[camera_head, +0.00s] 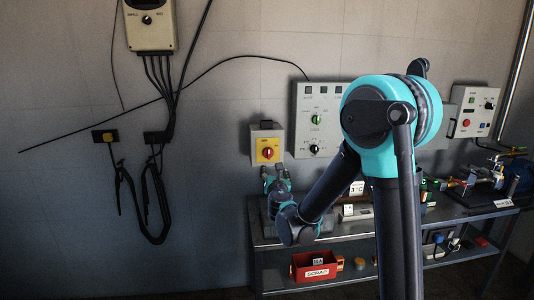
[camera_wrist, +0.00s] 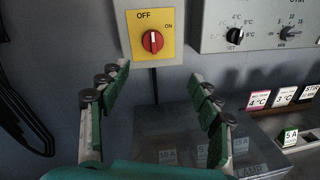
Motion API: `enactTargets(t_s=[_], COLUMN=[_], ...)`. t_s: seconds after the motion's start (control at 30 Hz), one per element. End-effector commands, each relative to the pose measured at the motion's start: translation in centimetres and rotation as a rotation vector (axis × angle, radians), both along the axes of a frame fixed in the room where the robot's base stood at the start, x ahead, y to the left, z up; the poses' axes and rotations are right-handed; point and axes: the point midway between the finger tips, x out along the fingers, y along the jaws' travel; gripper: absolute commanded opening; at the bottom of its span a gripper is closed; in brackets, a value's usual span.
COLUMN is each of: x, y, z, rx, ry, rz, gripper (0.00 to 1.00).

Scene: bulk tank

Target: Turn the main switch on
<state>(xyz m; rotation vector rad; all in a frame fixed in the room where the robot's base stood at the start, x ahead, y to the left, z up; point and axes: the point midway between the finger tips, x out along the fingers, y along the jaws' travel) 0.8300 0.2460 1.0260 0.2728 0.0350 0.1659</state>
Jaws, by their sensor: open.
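The main switch is a red rotary knob on a yellow plate, set on a grey box on the wall. In the wrist view the knob (camera_wrist: 152,41) is at the top centre, with OFF printed above it and ON to its upper right. Its grip bar stands about upright, toward OFF. The switch also shows in the head view (camera_head: 268,150), left of the large control panel. My gripper (camera_wrist: 158,78) is open and empty, its green-padded fingers below and either side of the knob, not touching it. In the head view my gripper (camera_head: 276,178) is just under the switch box.
A control panel (camera_head: 318,120) with dials is right of the switch. A metal bench (camera_head: 262,232) below carries small labelled stands (camera_wrist: 258,98). A red scrap bin (camera_head: 315,267) sits on the lower shelf. Cables (camera_head: 150,200) hang on the left wall.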

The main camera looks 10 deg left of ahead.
Motion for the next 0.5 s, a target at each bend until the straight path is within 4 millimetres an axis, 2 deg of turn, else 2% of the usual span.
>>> enactTargets(t_s=[0.07, 0.23, 0.5], x=[0.1, 1.4, 6.4], y=[1.1, 1.5, 2.4], z=[0.0, 0.0, 0.0], rx=[-0.04, -0.054, -0.051], ry=[-0.017, -0.022, -0.021], rz=[0.022, 0.025, 0.023], gripper=[0.64, 0.64, 0.64])
